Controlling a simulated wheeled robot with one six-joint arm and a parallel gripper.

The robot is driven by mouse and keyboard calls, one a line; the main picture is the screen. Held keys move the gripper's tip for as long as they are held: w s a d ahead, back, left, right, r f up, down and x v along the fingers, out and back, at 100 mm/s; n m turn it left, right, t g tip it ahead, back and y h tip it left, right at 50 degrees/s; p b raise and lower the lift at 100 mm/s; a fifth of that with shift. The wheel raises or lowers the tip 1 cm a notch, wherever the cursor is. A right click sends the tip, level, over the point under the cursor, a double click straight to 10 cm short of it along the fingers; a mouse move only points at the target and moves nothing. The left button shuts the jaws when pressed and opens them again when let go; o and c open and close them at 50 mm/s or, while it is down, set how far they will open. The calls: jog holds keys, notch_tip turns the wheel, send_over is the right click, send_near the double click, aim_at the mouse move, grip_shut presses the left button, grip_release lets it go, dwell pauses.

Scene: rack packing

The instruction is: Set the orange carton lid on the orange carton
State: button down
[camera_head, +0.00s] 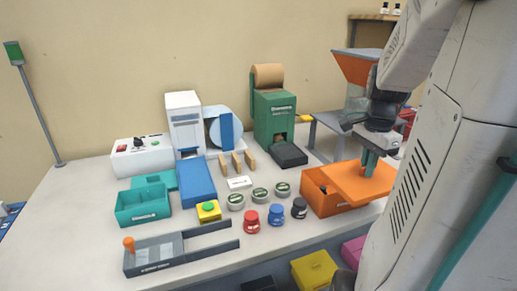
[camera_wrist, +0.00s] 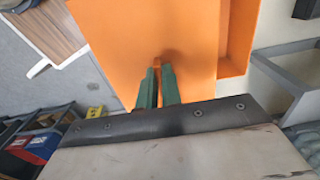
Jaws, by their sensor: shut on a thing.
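The orange carton (camera_head: 325,204) stands at the right end of the table, with its left part open to view and dark contents inside. The flat orange carton lid (camera_head: 352,182) is over the right part of the carton, offset to the right and slightly tilted. My gripper (camera_head: 370,165) is shut on the lid from above. In the wrist view the green fingertips (camera_wrist: 157,85) close on a small orange tab of the lid (camera_wrist: 125,45). The carton's rim (camera_wrist: 238,65) shows at the lid's right there. I cannot tell if lid and carton touch.
Red, blue and black jars (camera_head: 275,213) and several round tins (camera_head: 259,195) stand left of the carton. A green dispenser (camera_head: 273,118) with a dark tray (camera_head: 288,155) is behind. An open teal box (camera_head: 144,203) is at the left. A yellow box (camera_head: 314,269) lies below the front edge.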

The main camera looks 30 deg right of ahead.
aim_at(340, 165)
jog(key=w+d+f, duration=0.1)
jog(key=w+f, duration=0.3)
jog(key=w, duration=0.5)
jog(key=shift+d+f, duration=0.2)
jog(key=shift+d, duration=0.05)
jog(key=shift+f, duration=0.15)
jog(key=shift+f, duration=0.35)
jog(key=c, duration=1.6)
grip_release()
